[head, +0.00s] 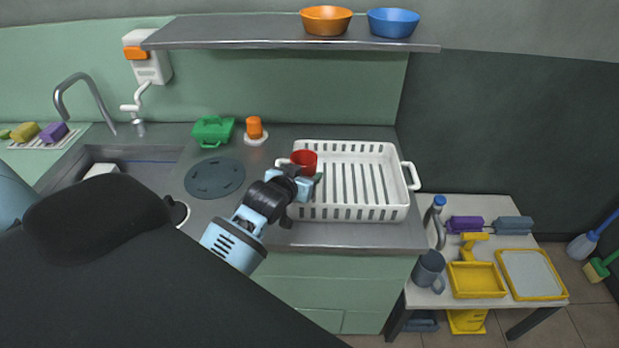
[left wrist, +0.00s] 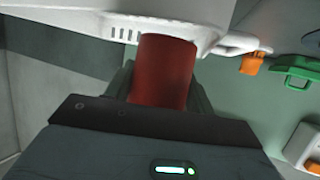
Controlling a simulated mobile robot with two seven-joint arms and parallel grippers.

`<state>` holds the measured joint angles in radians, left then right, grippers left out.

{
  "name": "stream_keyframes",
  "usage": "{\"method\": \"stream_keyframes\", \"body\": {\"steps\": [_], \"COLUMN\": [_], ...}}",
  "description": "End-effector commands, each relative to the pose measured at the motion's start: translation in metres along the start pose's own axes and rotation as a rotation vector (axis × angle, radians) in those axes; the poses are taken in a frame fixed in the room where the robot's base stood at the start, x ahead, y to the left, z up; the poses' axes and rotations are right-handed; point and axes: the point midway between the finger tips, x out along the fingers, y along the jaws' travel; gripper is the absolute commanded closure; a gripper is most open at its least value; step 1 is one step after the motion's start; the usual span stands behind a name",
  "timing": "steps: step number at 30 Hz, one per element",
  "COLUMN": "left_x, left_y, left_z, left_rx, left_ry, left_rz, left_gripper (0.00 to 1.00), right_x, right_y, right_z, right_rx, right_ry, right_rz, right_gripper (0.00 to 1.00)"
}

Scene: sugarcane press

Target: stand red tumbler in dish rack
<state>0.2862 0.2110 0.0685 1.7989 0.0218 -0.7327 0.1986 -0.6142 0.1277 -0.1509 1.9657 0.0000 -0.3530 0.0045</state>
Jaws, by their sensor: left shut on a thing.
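The red tumbler (head: 304,159) is at the left end of the white dish rack (head: 352,213) in the head view. My left gripper (head: 293,184) is shut on the tumbler. In the left wrist view the tumbler (left wrist: 163,75) sits between the fingers, with the white rack (left wrist: 95,14) behind it. The tumbler's lower part is hidden by my gripper in the head view, and I cannot tell whether it touches the rack floor. The rest of the rack looks empty. My right gripper is not in view.
A grey round mat (head: 214,178), a green container (head: 213,131) and an orange item (head: 254,128) are on the counter left of the rack. The sink (head: 130,153) is further left. A shelf (head: 290,31) with bowls hangs above.

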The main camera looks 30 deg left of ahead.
Motion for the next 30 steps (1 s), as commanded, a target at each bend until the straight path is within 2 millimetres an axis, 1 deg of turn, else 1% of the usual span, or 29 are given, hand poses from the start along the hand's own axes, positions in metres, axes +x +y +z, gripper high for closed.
{"method": "stream_keyframes", "body": {"steps": [1,4,11,14,18,21,30], "left_x": [0.008,0.017,0.022,0.029,0.038,0.041,0.042], "left_y": [0.0,0.0,0.001,0.001,0.001,0.001,0.001], "left_z": [-0.003,-0.005,-0.007,-0.009,0.013,0.022,0.024], "left_rx": [0.0,0.001,0.001,0.001,0.001,0.001,0.001], "left_ry": [0.0,-0.001,0.0,0.0,-0.006,-0.003,0.0], "left_rz": [-0.001,-0.001,0.0,0.0,0.0,0.0,0.0], "left_gripper": [0.77,0.77,0.77,0.77,0.77,0.77,0.77], "right_x": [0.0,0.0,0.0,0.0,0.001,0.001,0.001], "right_y": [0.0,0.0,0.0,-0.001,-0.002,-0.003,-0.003], "right_z": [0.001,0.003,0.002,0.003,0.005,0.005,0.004], "right_rx": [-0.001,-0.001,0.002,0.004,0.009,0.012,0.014], "right_ry": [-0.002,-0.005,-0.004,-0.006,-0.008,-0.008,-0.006], "right_rz": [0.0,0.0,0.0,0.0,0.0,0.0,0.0], "right_gripper": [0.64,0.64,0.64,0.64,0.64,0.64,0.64]}}
